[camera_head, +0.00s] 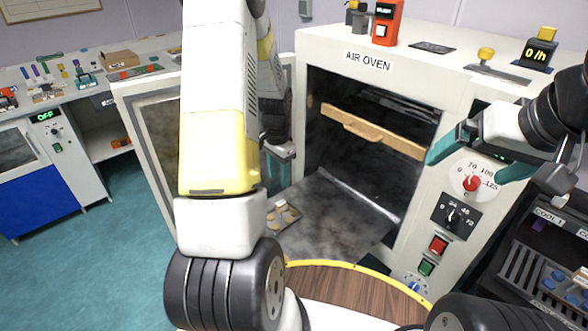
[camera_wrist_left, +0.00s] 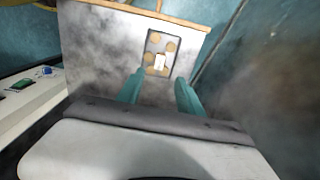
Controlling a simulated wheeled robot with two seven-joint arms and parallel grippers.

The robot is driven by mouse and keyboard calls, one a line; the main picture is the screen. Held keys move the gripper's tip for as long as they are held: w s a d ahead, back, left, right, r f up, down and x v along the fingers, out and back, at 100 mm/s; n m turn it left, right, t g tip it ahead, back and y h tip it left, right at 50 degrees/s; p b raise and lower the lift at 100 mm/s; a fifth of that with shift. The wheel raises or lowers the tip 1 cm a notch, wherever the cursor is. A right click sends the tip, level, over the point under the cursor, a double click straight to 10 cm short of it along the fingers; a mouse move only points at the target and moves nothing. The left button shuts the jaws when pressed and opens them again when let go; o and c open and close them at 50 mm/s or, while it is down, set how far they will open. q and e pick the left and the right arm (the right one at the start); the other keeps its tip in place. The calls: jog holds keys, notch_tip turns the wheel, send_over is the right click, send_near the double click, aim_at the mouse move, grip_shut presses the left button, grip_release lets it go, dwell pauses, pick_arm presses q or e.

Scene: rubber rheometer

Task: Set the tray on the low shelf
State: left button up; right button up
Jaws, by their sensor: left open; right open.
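The air oven (camera_head: 440,88) stands with its door (camera_head: 152,130) open at its left. The small dark tray (camera_head: 279,225) with several tan discs and a white piece lies flat on the grey low shelf (camera_head: 345,228), near its left front. My left gripper (camera_head: 281,172), partly hidden by my arm, is open above and apart from the tray. In the left wrist view, its two teal fingers (camera_wrist_left: 159,88) are apart, and the tray (camera_wrist_left: 162,49) lies beyond their tips. My right gripper (camera_head: 455,160) is open and empty in front of the oven's right side, near the controls.
A wooden-edged upper shelf (camera_head: 370,134) crosses the oven opening above the low shelf. A round wooden table (camera_head: 340,280) with a yellow rim stands in front. A cooling rack (camera_head: 540,265) is at right. The low shelf is bare right of the tray.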

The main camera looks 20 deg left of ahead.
pick_arm(q)
jog(key=s+d+r+n+t, duration=0.1)
jog(key=s+d+r+t, duration=0.15)
jog(key=r, duration=0.75)
jog(key=s+d+r+n+t, duration=0.15)
jog(key=s+d+r, duration=0.25)
jog(key=r, duration=0.5)
jog(key=s+d+r+n+t+h, duration=0.1)
jog(key=s+d+r, duration=0.2)
jog(key=s, duration=0.4)
jog(key=s+d+r+n+t+h, duration=0.1)
jog(key=s+d+r+n, duration=0.1)
jog(key=s+r, duration=0.4)
jog(key=shift+s+d+r, duration=0.25)
jog(key=shift+s+d, duration=0.25)
jog(key=shift+s, duration=0.05)
